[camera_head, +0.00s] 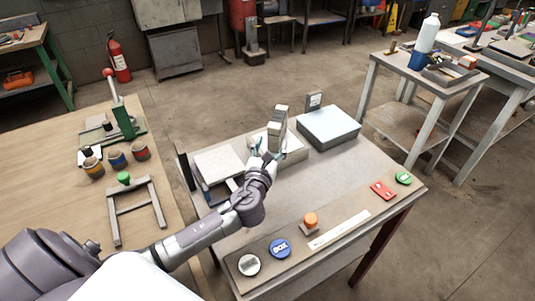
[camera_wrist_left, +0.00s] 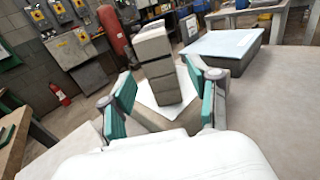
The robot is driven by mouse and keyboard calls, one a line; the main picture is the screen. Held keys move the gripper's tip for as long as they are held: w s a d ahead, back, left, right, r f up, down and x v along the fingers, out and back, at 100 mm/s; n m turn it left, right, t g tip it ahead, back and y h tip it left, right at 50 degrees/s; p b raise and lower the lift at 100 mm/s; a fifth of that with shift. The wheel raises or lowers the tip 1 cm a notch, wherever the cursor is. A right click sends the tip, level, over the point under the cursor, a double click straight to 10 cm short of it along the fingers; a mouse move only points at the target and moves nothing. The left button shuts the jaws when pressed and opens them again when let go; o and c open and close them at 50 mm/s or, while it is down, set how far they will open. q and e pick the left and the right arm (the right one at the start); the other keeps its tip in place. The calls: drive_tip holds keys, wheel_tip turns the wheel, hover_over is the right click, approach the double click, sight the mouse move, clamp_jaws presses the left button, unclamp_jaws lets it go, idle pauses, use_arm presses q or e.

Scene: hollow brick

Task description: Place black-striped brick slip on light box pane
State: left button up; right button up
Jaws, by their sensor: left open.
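The brick slip (camera_head: 277,129) stands upright near the back of the grey table; in the left wrist view it (camera_wrist_left: 155,62) is greyish-beige with dark bands across it. My left gripper (camera_head: 268,156) is open in front of it. In the left wrist view the teal-padded fingers (camera_wrist_left: 165,100) are spread to either side of the slip's lower part, with no clear grip on it. The light box pane (camera_head: 328,122) is a pale blue flat top on a grey box right of the slip; it also shows in the wrist view (camera_wrist_left: 221,43). My right gripper is not in view.
A pale slab (camera_head: 217,163) lies left of my gripper. A small grey block with a label (camera_head: 314,100) stands behind the light box. An orange knob (camera_head: 310,219), a blue disc (camera_head: 280,248) and a red piece (camera_head: 383,190) lie along the front edge. The table's middle is clear.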

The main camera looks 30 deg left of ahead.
use_arm(q)
drive_tip(key=v, duration=0.4)
drive_tip(key=shift+s, duration=0.2)
drive_tip(key=shift+r, duration=0.15)
